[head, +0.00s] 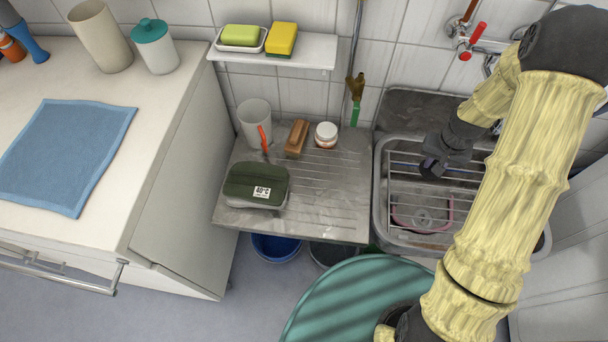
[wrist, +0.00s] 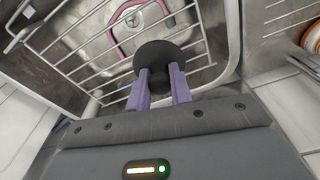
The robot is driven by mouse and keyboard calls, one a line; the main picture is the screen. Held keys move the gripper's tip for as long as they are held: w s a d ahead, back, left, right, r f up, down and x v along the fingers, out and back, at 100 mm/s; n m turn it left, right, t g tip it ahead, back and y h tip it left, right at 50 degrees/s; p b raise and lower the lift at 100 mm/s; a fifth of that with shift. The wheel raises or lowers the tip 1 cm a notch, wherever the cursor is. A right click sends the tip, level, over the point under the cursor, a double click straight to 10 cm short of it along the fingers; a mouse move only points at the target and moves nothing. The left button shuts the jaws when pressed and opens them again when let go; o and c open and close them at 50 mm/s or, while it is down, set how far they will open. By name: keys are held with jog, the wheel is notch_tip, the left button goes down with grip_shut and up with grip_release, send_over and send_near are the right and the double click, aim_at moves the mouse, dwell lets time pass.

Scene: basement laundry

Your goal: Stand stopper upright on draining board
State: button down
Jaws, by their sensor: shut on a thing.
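The stopper (wrist: 160,58) is a black disc with a thick dark stem or knob. In the wrist view the purple fingers of my gripper (wrist: 159,88) close on that stem, and the disc lies just beyond the fingertips. In the head view my gripper (head: 432,168) is above the wire rack over the sink, apart from the board; the stopper is hard to make out there against the dark gripper. The grey, grooved draining board (head: 335,195) lies left of the sink.
On the board are a green pouch (head: 256,184), a beaker (head: 255,122), an orange-handled tool (head: 263,139), a wooden brush (head: 296,138) and a small jar (head: 326,135). The board's front right is clear. The sink (head: 381,215) has a wire rack (head: 405,170) and a pink-rimmed item inside.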

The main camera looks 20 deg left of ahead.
jog(key=s+a+r+n, duration=0.1)
jog(key=s+a+n, duration=0.1)
jog(key=a, duration=0.6)
jog(key=s+a+n, duration=0.2)
jog(key=s+a, duration=0.2)
jog(key=a, duration=0.5)
jog(key=s+a+r+n+b, duration=0.1)
jog(key=s+a+n, duration=0.2)
jog(key=a, duration=0.5)
jog(key=shift+s+a+r+y, duration=0.25)
jog(key=shift+a+r+y, duration=0.05)
jog(key=shift+a+y, duration=0.1)
jog(key=shift+f, duration=0.1)
notch_tip(320, 180, down, 6)
jog(key=shift+f+b, duration=0.1)
jog(key=shift+b, duration=0.55)
jog(key=shift+f+b, duration=0.35)
jog(key=shift+f, duration=1.5)
